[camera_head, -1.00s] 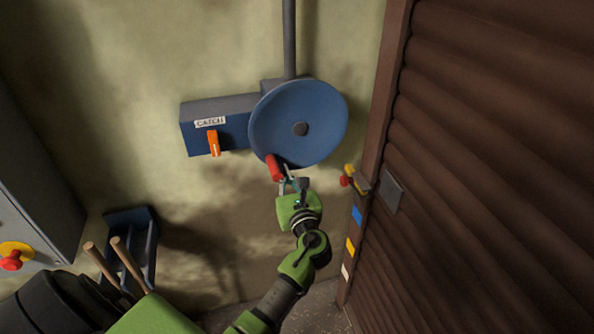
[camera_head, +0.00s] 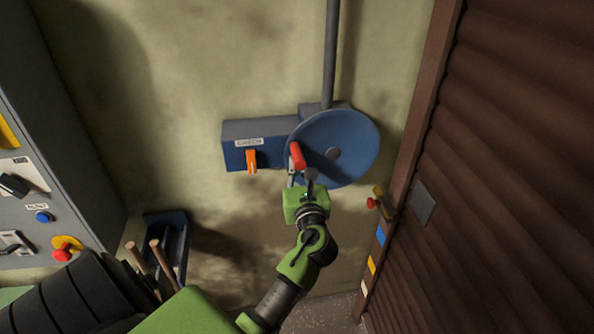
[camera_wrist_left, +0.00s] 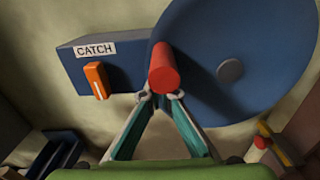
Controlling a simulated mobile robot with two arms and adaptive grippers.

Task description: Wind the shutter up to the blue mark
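A blue wheel (camera_head: 352,128) with a red handle (camera_head: 298,156) is on the wall. My left gripper (camera_head: 303,178) is at the handle from below. In the left wrist view its fingertips (camera_wrist_left: 160,96) close in at either side of the red handle (camera_wrist_left: 162,70), and it looks shut on it. The brown ribbed shutter (camera_head: 510,190) is on the right, with a grey plate (camera_head: 424,203) on it. The blue mark (camera_head: 381,236) is on its frame, above a yellow mark (camera_head: 372,265) and a white mark (camera_head: 365,287). The plate shows higher than the blue mark. My right gripper is out of view.
A blue box labelled CATCH with an orange lever (camera_head: 251,161) joins the wheel's left side. A red knob (camera_head: 372,203) on a bracket sticks out from the shutter frame. A grey cabinet (camera_head: 60,130) and a dark rack (camera_head: 168,222) with wooden handles stand left.

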